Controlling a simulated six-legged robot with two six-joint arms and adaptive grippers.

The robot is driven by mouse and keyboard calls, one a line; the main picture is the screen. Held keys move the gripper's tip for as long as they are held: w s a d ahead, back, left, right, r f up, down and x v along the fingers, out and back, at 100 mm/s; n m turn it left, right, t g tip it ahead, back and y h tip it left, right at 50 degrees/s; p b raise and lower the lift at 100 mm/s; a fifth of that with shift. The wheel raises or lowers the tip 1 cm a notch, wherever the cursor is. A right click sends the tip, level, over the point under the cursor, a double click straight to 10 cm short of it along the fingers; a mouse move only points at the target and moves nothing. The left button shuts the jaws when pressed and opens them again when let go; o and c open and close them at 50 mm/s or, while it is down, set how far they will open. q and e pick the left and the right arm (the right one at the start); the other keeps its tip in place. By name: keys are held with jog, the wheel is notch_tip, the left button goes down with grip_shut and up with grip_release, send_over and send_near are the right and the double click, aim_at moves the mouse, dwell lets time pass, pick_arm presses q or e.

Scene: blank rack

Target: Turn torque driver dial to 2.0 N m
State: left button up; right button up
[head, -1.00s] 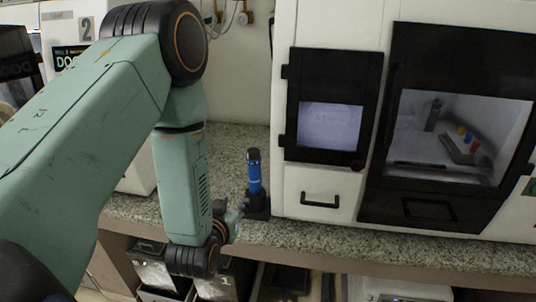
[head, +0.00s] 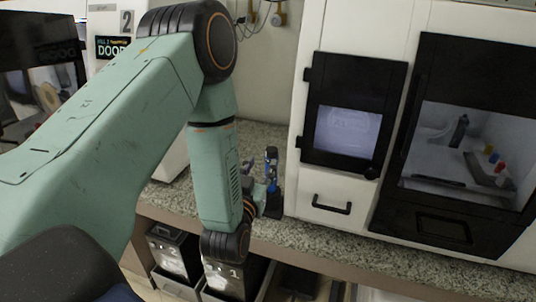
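The torque driver (head: 271,162) is a blue and black upright tool in a dark holder (head: 273,205) on the granite counter, left of the white machine. Its dial is too small to read. My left arm comes in from the left, and my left gripper (head: 258,188) is beside the driver at its left, mostly hidden behind the wrist. I cannot tell whether its fingers touch the driver or how far they are open. My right gripper is not in view.
A white machine with a small screen (head: 347,133) and a windowed chamber (head: 455,150) stands right of the driver. The granite counter (head: 340,238) has a narrow free strip in front of it. Numbered bins (head: 228,278) sit below the counter.

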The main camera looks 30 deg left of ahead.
aim_at(271, 153)
pick_arm(q)
jog(key=x, duration=0.6)
jog(key=shift+w, duration=0.15)
jog(key=shift+d+r, duration=0.3)
jog(key=shift+d, duration=0.55)
jog(key=shift+c, duration=0.7)
jog(key=shift+a+f, duration=0.2)
jog(key=shift+a, duration=0.4)
jog(key=c, duration=0.4)
jog(key=shift+d+r, duration=0.1)
jog(key=shift+d, duration=0.3)
grip_shut()
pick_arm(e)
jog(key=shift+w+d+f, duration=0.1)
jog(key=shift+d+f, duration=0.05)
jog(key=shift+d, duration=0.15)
